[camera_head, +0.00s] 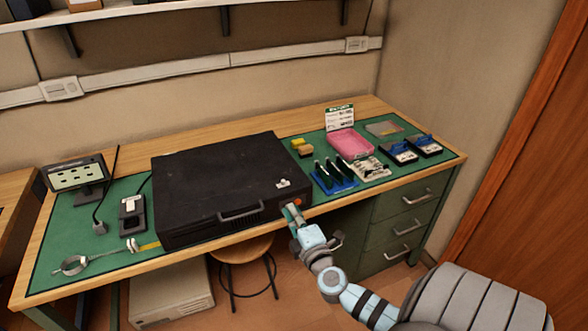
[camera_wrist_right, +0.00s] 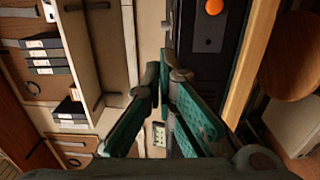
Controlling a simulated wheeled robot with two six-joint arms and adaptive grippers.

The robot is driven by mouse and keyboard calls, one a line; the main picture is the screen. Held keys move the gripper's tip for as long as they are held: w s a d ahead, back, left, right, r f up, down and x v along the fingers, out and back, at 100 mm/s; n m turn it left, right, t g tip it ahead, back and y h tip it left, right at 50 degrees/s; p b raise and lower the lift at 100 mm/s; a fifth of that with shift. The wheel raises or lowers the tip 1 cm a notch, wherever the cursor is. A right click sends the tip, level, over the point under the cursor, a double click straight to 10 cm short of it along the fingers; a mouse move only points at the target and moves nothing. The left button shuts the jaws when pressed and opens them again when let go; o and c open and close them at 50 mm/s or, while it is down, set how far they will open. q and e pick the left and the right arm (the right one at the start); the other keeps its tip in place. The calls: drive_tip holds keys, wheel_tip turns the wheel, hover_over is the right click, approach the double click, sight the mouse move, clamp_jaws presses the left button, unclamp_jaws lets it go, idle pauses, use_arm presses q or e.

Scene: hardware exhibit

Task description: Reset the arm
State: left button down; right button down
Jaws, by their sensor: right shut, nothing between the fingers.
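My right arm reaches in from the lower right of the head view. Its gripper (camera_head: 291,211) is by the front right corner of a large black case (camera_head: 210,165) on the workbench. The gripper is shut and empty. In the wrist view the right gripper's green fingers (camera_wrist_right: 166,76) point up the picture, with the case's dark front panel (camera_wrist_right: 205,42) and its orange button (camera_wrist_right: 214,7) just beyond, to the right. The orange button also shows in the head view (camera_head: 297,202), close by the fingertips. I cannot tell whether the fingers touch the case. My left gripper is not in view.
The wooden bench (camera_head: 365,105) has a green mat. Right of the case are a pink tray (camera_head: 349,144), a blue rack (camera_head: 335,180) and small boxes. A small screen (camera_head: 75,175) stands left. A stool (camera_head: 240,250) and drawers (camera_head: 405,225) are below.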

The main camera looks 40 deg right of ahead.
drive_tip(key=shift+w+a+f, duration=0.1)
drive_tip(key=shift+w+a, duration=0.05)
drive_tip(key=shift+w, duration=0.05)
idle(0.4)
drive_tip(key=s+f+m+g+y, duration=0.1)
drive_tip(key=s+f+m+g, duration=0.45)
drive_tip(key=f, duration=0.85)
drive_tip(key=s+f+m+g+y, duration=0.1)
drive_tip(key=s+f+g+y, duration=0.15)
drive_tip(key=s+f, duration=0.85)
drive_tip(key=s+a+f+m+g, duration=0.2)
drive_tip(key=s+a+f, duration=0.2)
drive_tip(key=s, duration=0.3)
drive_tip(key=s+a+f+m+g+y, duration=0.1)
drive_tip(key=s+a+f+m+g, duration=0.1)
drive_tip(key=s+a+f, duration=0.3)
drive_tip(key=s+a+f+m+g+y, duration=0.1)
drive_tip(key=s+a+f+m+g, duration=0.2)
drive_tip(key=s+f, duration=0.5)
drive_tip(key=s+a, duration=0.1)
drive_tip(key=s, duration=0.1)
drive_tip(key=shift+s+a+f, duration=0.2)
drive_tip(key=shift+s+a, duration=0.15)
drive_tip(key=shift+a, duration=0.05)
drive_tip(key=shift+y, duration=0.25)
